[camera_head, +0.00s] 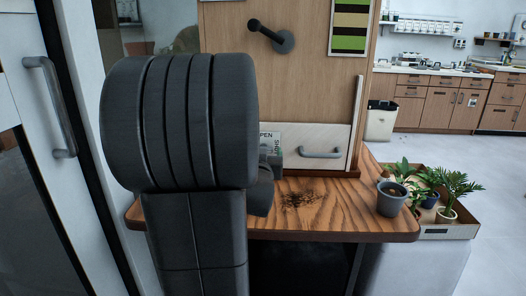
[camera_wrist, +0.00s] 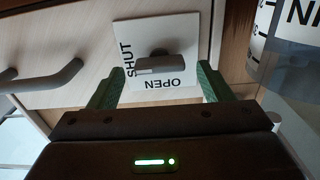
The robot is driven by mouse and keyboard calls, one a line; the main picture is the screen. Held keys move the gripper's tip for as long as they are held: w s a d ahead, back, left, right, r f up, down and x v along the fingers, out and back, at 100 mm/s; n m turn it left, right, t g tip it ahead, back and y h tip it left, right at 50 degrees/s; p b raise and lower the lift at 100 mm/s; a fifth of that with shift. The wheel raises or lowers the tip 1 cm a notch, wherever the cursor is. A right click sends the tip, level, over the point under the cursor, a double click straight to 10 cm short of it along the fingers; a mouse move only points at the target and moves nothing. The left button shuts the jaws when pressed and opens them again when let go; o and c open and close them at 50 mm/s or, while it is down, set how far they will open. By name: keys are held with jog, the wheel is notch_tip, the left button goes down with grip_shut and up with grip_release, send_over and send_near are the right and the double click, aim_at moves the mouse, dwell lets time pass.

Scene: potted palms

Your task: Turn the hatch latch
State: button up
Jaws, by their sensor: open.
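The hatch latch (camera_wrist: 162,63) is a short dark grey handle on a white plate (camera_wrist: 188,30). In the wrist view the handle lies roughly level, one end toward the word SHUT at the plate's left; OPEN is below it. My gripper (camera_wrist: 159,70) is open, with one green finger on each side of the latch. I cannot tell how far the fingertips are from the plate. In the head view the arm hides the gripper and most of the latch; the plate's edge (camera_head: 270,136) shows beside it.
A pale panel with a grey bar handle (camera_head: 321,153) is right of the plate. A wooden bench (camera_head: 340,222) with spilled soil (camera_head: 299,199) lies below. A grey pot (camera_head: 391,199) stands at its right end, near a tray (camera_head: 447,232) of potted plants.

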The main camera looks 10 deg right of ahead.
jog(key=p+v, duration=0.2)
jog(key=v, duration=1)
jog(key=b+x, duration=0.2)
jog(key=x, duration=1.1)
jog(key=shift+w, duration=0.3)
jog(key=shift+s+d, duration=0.1)
